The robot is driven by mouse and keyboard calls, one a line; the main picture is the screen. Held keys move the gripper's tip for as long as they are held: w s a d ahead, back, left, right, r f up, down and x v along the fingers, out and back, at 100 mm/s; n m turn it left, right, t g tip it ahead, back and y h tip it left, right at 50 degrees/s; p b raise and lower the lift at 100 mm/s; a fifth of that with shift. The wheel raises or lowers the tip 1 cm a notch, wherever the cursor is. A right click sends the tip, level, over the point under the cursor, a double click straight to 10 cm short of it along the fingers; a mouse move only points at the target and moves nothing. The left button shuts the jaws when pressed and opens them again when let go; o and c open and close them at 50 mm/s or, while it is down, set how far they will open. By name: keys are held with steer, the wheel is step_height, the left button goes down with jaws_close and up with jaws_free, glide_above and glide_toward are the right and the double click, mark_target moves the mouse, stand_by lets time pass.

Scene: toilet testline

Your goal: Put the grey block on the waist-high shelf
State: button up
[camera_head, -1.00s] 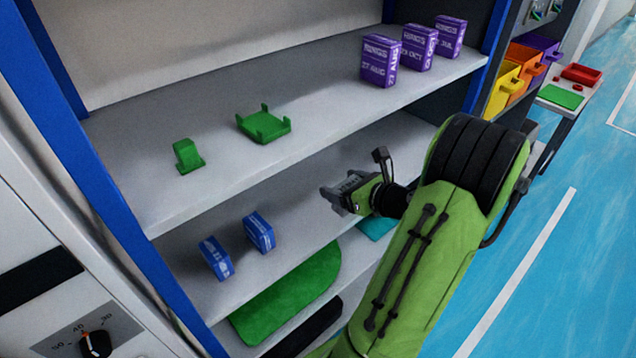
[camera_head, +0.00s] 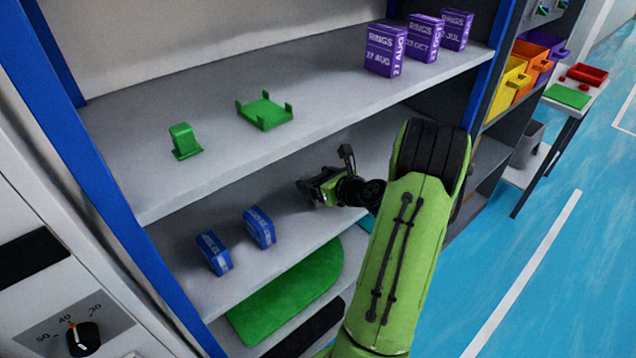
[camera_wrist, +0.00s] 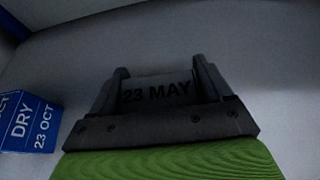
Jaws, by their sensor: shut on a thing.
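The grey block (camera_wrist: 158,91), marked "23 MAY", sits between the two fingers of my gripper (camera_wrist: 163,82) in the wrist view. My gripper is shut on it. In the head view my gripper (camera_head: 308,190) is inside the shelf unit, over the middle shelf (camera_head: 185,238), to the right of two blue boxes. The block is hardly visible there, dark and partly hidden by the gripper. I cannot tell whether the block touches the shelf surface.
Two blue boxes (camera_head: 258,228) (camera_head: 213,252) stand left of my gripper; one (camera_wrist: 30,122) shows at the wrist view's left. The upper shelf (camera_head: 205,195) overhead holds green fixtures (camera_head: 265,110) (camera_head: 184,141) and purple boxes (camera_head: 386,50). A green mat (camera_head: 287,305) lies below.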

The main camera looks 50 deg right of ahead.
steer(key=o, duration=1.1)
steer(key=shift+r, duration=0.2)
steer(key=p+v, duration=0.2)
steer(key=v, duration=1)
steer(key=w+a+r+n+g+y, duration=0.1)
steer(key=w+a+n+g+y, duration=0.15)
steer(key=a+n, duration=0.65)
steer(key=w+a+r+n+g+y, duration=0.1)
steer(key=w+a+n+g+y, duration=0.15)
steer(key=a+n, duration=0.65)
steer(key=s+a+r+n+g+h, duration=0.1)
steer(key=s+a+r+n, duration=0.2)
steer(key=s+a+n, duration=0.3)
steer(key=s+a+r+n+g+h, duration=0.2)
steer(key=s+a+n, duration=0.4)
steer(key=n, duration=0.7)
steer(key=shift+s+r+h, duration=0.3)
steer(key=shift+s+r, duration=0.5)
steer(key=shift+s, duration=0.2)
